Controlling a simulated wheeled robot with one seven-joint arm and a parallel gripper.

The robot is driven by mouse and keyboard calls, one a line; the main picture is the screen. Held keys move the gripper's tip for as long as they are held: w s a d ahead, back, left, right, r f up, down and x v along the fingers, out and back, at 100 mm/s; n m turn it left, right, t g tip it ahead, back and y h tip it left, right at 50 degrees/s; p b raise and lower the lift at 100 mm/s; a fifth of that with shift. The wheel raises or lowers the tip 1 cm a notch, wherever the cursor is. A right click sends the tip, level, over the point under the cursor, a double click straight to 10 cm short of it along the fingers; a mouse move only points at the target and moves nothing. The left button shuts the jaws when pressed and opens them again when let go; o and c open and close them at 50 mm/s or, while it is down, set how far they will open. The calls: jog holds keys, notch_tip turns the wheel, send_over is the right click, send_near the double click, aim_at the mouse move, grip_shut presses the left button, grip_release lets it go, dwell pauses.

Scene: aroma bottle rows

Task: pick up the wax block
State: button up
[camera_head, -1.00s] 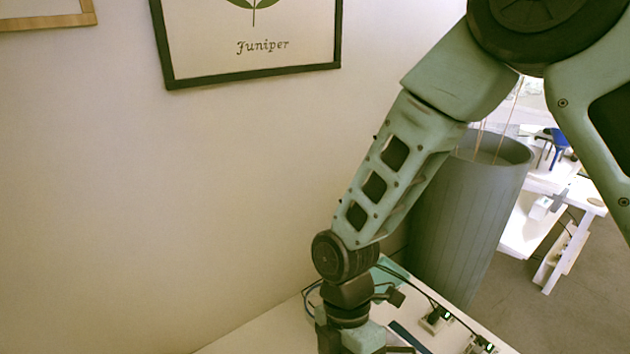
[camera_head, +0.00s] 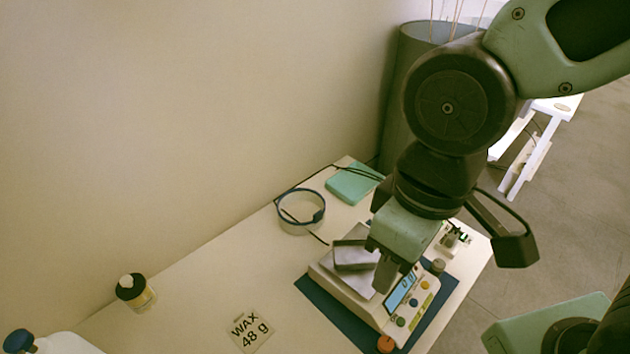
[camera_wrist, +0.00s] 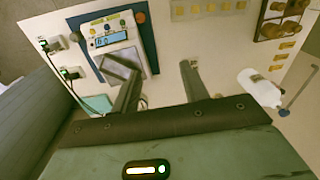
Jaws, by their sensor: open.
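A grey flat block (camera_head: 355,256), which looks like the wax block, lies on the metal pan (camera_head: 340,240) of a white weighing scale (camera_head: 343,291). In the wrist view the block (camera_wrist: 117,78) shows beside my left finger, partly hidden by it. My gripper (camera_head: 382,276) is above the scale's right part, close to the block and its display. In the wrist view my gripper (camera_wrist: 159,76) has its two fingers apart with nothing between them. Whether a finger touches the block cannot be told.
The scale stands on a dark blue mat (camera_head: 312,297). A card reading WAX 48 g (camera_head: 249,331), a clear ring (camera_head: 300,212), a teal box (camera_head: 352,183) and a small dark-capped jar (camera_head: 136,292) are around it. A wall borders the table; the table's front left is mostly clear.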

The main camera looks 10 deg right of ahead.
jog(key=shift+c, duration=0.6)
jog(key=s+a+f+n+b, duration=0.2)
jog(key=f+n+b, duration=0.3)
jog(key=f+b, duration=0.5)
jog(key=s+a+f+n+b, duration=0.2)
jog(key=f+n+b, duration=0.4)
jog(key=f+b, duration=0.4)
jog(key=s+a+f+n+b, duration=0.2)
jog(key=f+n+b, duration=0.3)
jog(key=f+b, duration=0.4)
jog(key=shift+s+a+f+n+h+b, duration=0.35)
jog(key=shift+s+b, duration=0.3)
jog(key=shift+b, duration=0.7)
jog(key=shift+w+d+f+b, duration=0.15)
jog(key=shift+f+b, duration=0.6)
jog(key=shift+f, duration=0.6)
jog(key=shift+w+d+f+b, duration=0.15)
jog(key=shift+f+b, duration=0.55)
jog(key=shift+f, duration=0.65)
jog(key=shift+a, duration=0.1)
grip_shut()
